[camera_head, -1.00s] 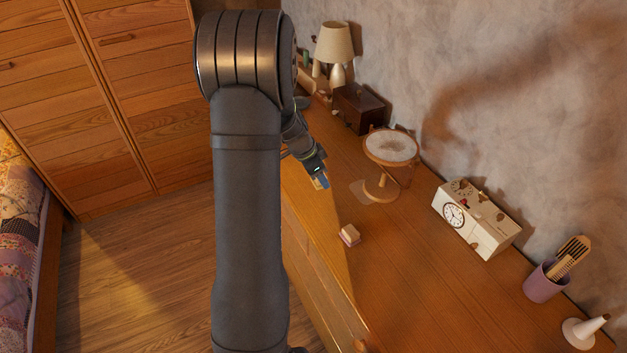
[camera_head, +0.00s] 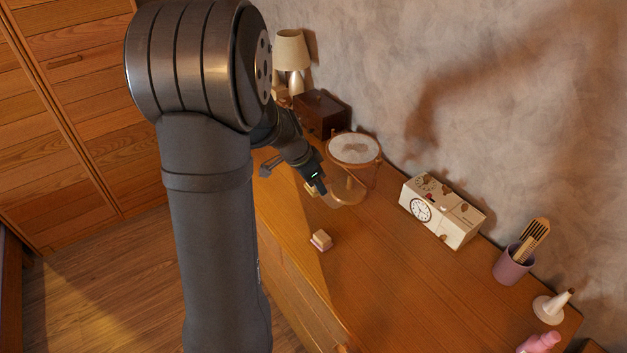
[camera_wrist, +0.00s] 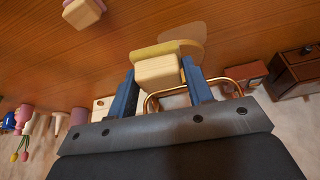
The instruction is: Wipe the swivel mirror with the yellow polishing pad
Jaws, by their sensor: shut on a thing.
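The swivel mirror (camera_head: 354,148) stands on the dresser, a round tilted disc in a copper-coloured frame on a stand with a round base. Part of its curved metal frame (camera_wrist: 150,100) shows behind my fingers in the wrist view; its face is hidden there. My gripper (camera_head: 318,190) is just left of and in front of the stand, above the dresser. Its blue fingers are shut on the yellow polishing pad (camera_wrist: 155,50), gripping its pale block handle. In the head view only a small yellow bit of the pad (camera_head: 310,188) shows. I see no contact with the mirror.
A pink-and-beige block (camera_head: 321,241) lies near the dresser's front edge. A cream clock box (camera_head: 441,211), a mauve cup (camera_head: 513,265) and a white cone-shaped item (camera_head: 552,307) stand to the right. A dark wooden box (camera_head: 322,112) and a lamp (camera_head: 291,50) stand behind.

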